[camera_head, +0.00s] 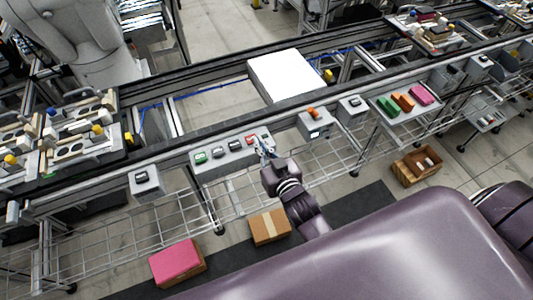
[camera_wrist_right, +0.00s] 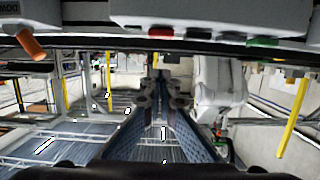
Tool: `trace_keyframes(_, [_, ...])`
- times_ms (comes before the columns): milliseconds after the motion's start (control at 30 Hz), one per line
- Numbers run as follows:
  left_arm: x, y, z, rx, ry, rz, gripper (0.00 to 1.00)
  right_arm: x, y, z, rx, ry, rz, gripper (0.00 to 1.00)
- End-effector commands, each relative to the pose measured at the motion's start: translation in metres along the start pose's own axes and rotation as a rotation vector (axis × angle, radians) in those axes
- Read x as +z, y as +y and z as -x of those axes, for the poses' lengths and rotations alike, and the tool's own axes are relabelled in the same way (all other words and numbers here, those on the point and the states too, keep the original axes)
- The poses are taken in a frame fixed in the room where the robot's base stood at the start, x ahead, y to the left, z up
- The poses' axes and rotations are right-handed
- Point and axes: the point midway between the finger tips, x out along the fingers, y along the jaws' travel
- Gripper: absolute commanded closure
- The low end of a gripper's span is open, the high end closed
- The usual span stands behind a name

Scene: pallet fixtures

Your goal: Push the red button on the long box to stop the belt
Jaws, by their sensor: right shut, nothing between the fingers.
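The long grey box (camera_head: 225,161) is fixed along the near side of the conveyor. In the head view it carries a green button (camera_head: 200,157) at its left, two dark switches in the middle and the red button (camera_head: 251,140) near its right end. My right gripper (camera_head: 262,146) is shut and empty, its tips close beside the red button. Contact cannot be told. In the right wrist view the long box (camera_wrist_right: 220,14) spans the top, and the red button (camera_wrist_right: 161,33) lies just beyond the shut fingertips (camera_wrist_right: 160,74). My left gripper is not in view.
A small box with an orange knob (camera_head: 313,112) stands right of the long box; it shows in the wrist view as an orange knob (camera_wrist_right: 31,45). A white panel (camera_head: 287,76) lies on the conveyor. Wire shelving (camera_head: 120,235) runs below. Cartons (camera_head: 270,227) lie on the floor.

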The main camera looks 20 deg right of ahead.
Motion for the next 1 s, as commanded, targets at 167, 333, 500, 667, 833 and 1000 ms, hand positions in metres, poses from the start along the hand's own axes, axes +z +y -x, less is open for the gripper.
trace_keyframes(167, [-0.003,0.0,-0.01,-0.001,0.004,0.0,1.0,0.001,0.0,0.029,0.0,0.0,0.0,1.0])
trace_keyframes(333, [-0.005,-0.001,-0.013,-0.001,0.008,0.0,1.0,-0.001,0.0,0.044,0.0,0.002,0.001,1.0])
trace_keyframes(500, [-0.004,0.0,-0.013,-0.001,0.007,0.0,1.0,-0.002,0.0,0.049,0.0,0.002,0.001,1.0])
trace_keyframes(667, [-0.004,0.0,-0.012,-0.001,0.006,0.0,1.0,-0.002,0.0,0.049,0.0,0.003,0.001,1.0])
trace_keyframes(833, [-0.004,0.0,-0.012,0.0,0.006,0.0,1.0,-0.002,0.0,0.048,0.0,0.003,0.001,1.0])
trace_keyframes(1000, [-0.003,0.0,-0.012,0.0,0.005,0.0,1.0,-0.002,0.0,0.048,0.0,0.003,0.001,1.0])
